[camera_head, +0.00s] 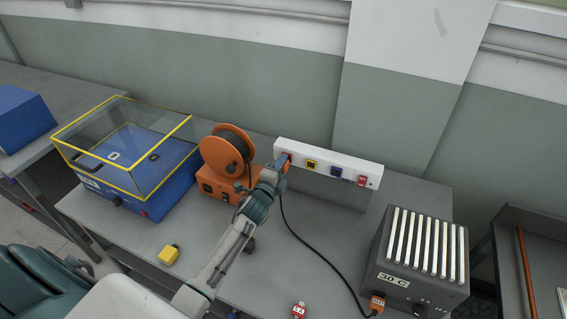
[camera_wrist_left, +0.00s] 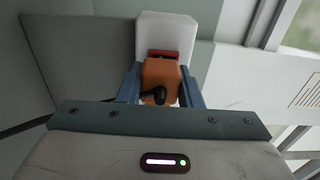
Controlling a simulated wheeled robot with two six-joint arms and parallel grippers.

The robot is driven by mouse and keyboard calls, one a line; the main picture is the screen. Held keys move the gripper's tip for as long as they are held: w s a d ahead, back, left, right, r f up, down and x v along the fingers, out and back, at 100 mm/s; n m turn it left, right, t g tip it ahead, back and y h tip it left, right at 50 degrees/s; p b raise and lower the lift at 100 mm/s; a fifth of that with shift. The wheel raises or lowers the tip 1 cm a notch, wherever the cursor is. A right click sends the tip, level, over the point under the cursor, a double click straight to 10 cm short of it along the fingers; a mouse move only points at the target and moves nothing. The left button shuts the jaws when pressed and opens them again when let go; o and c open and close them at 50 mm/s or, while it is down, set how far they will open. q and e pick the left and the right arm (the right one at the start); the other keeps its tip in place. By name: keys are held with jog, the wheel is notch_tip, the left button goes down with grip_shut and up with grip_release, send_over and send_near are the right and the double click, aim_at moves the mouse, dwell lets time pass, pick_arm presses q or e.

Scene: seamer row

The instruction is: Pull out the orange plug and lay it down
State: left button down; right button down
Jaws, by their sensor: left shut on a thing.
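My left gripper (camera_head: 283,162) is at the left end of a white socket strip (camera_head: 326,161). In the left wrist view its two blue fingers are shut on the sides of an orange plug (camera_wrist_left: 160,80) with a black cable. The plug is in front of a red socket (camera_wrist_left: 166,54) on the strip's end; I cannot tell whether it is still seated. In the head view the gripper mostly hides this plug. A black cable (camera_head: 303,240) hangs from there to an orange connector (camera_head: 377,303) on a grey heater box (camera_head: 417,262). My right gripper is not in view.
An orange cable reel (camera_head: 228,150) stands close left of my arm. A blue box with a clear yellow-edged cover (camera_head: 130,160) is farther left. A yellow plug (camera_head: 169,255) and a red plug (camera_head: 299,310) lie on the grey bench (camera_head: 320,230), which has free room at its middle.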

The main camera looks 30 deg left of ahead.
pick_arm(q)
jog(key=shift+s+d+r+b, duration=0.1)
jog(key=shift+s+b, duration=0.05)
jog(key=shift+s, duration=1.1)
jog(key=shift+s+d+r+b, duration=0.1)
jog(key=shift+s+b, duration=0.05)
jog(key=shift+s, duration=1.1)
